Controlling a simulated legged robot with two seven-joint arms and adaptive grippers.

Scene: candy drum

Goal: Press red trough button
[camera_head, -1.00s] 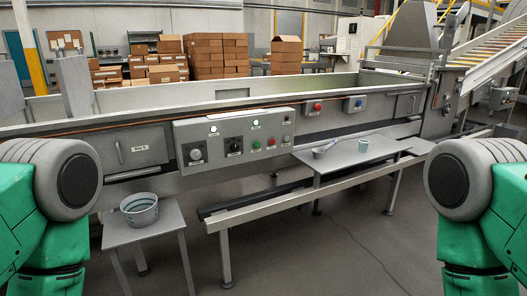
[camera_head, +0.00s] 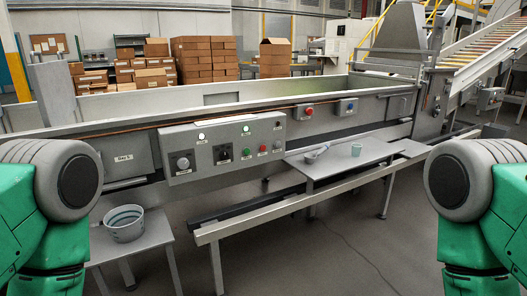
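A red button (camera_head: 308,112) sits on a small grey plate on the front wall of the long metal trough (camera_head: 160,105), right of the control panel. A blue button (camera_head: 348,106) is to its right. Nothing of mine touches the buttons.
A low table at left holds a grey bucket (camera_head: 124,223). A metal rail (camera_head: 260,217) runs low before the trough. The grey floor in front is open.

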